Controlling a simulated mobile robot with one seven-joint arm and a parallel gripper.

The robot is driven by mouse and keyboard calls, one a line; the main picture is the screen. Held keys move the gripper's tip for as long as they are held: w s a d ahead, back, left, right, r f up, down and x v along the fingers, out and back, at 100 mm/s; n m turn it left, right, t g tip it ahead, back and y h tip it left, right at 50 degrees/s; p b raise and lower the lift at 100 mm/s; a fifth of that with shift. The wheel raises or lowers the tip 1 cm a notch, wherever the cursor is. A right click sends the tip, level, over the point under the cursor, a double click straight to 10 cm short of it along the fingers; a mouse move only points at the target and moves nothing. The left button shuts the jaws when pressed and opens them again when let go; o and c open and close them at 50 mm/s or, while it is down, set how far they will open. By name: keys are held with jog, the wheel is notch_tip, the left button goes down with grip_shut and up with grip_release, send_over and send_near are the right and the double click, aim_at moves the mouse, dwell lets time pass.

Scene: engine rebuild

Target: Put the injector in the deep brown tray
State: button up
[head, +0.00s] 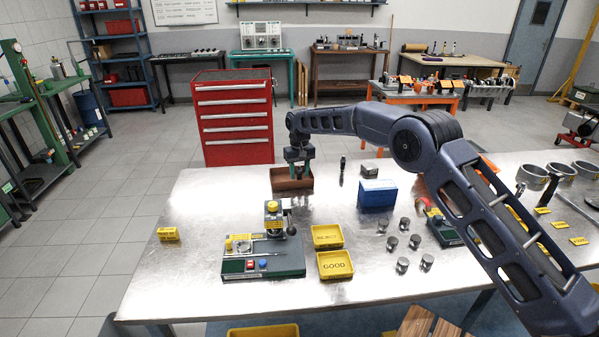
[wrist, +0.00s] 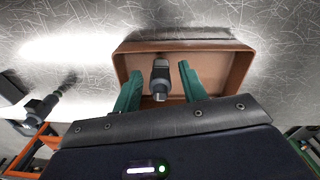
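The deep brown tray (head: 292,185) stands near the far left edge of the metal table; it also shows in the wrist view (wrist: 240,72). My gripper (head: 298,170) is over the tray, pointing down. In the wrist view its two green fingers (wrist: 160,90) are spread apart within the tray's outline. A dark grey injector (wrist: 160,75) with a paler end is between them, with a gap on each side. It appears to be in the tray; whether it touches the floor is unclear. A similar dark part (head: 342,168) stands upright on the table right of the tray.
A blue box (head: 377,193) and small grey block (head: 370,172) stand right of the tray. Nearer are yellow GOOD (head: 335,265) and REJECT (head: 327,236) trays, a green-based fixture (head: 263,257) and several metal cylinders (head: 403,224). The table left of the tray is clear.

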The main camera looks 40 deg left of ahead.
notch_tip(320, 180, up, 12)
jog(key=shift+r, duration=0.15)
dwell(0.6)
